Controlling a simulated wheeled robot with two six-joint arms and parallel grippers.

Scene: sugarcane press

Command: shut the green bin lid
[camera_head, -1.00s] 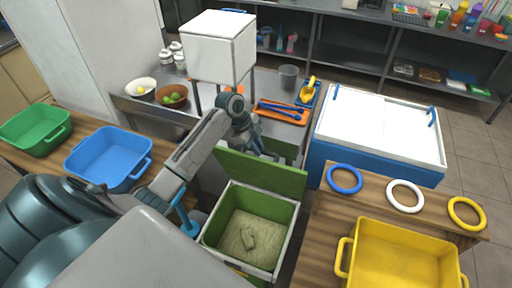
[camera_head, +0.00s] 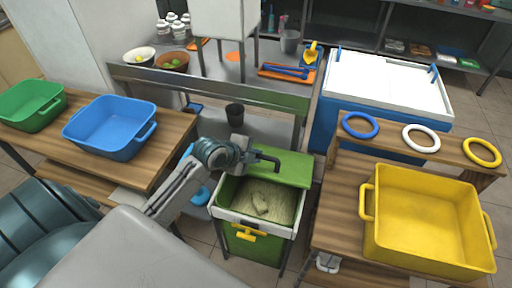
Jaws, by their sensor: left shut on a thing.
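The green bin (camera_head: 255,246) stands in the middle front, with a pale rim, a yellow front handle and pale fibrous stuff inside. Its green lid (camera_head: 290,170) is at the back of the bin, tilted up, and the bin's mouth is largely uncovered. My left gripper (camera_head: 266,161) reaches in from the left and is shut on the lid near its left part. The fingers cover some of the lid there, so the exact grip is hard to see. My right gripper is not in view.
A wooden table at left holds a blue tub (camera_head: 110,128) and a green tub (camera_head: 32,105). A wooden stand at right holds a yellow tub (camera_head: 428,222) and three rings. A white-topped blue chest (camera_head: 385,90) is behind right.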

